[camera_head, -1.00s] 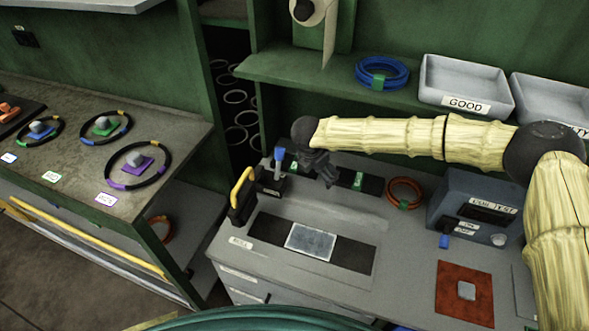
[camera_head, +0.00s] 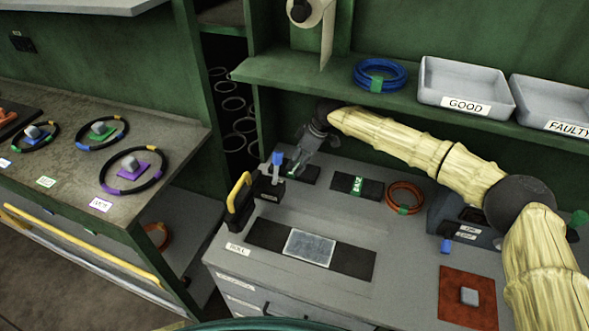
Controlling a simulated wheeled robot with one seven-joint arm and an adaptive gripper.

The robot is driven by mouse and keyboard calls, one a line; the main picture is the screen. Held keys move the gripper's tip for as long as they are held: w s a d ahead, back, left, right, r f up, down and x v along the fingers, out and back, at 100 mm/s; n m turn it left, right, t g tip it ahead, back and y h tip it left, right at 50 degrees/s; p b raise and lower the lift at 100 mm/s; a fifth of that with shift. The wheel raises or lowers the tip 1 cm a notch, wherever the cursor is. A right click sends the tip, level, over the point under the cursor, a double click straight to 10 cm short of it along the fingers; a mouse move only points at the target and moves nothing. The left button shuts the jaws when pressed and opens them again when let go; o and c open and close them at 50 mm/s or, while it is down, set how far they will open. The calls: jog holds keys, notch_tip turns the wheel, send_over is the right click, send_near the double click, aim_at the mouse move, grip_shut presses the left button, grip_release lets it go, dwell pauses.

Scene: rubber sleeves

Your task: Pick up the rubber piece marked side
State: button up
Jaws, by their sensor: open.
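Two small black rubber pieces lie on the back of the grey bench. The right piece (camera_head: 371,190) has a green label with white letters too small to read surely. The left piece (camera_head: 311,177) is partly covered by my gripper, and only a bit of a pale green label shows. I cannot tell which one is marked side. My gripper (camera_head: 297,171) is open and points down at the left piece, very close over it. Whether it touches the piece cannot be seen.
A black stand with a yellow handle (camera_head: 240,193) and a blue-topped clamp (camera_head: 277,160) stand close left of my gripper. An orange coil (camera_head: 405,196) lies right. A metal plate (camera_head: 309,248) rests on a black strip in front. The shelf (camera_head: 300,76) overhangs behind.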

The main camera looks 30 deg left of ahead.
aim_at(296, 166)
jog(key=shift+w+p+x, duration=0.2)
jog(key=shift+p+x, duration=0.35)
jog(key=shift+x, duration=0.75)
jog(key=shift+w+p+x, duration=0.2)
jog(key=shift+p+x, duration=0.35)
jog(key=shift+x, duration=0.7)
jog(key=shift+d+f, duration=0.1)
jog(key=shift+d, duration=0.05)
jog(key=c, duration=1.3)
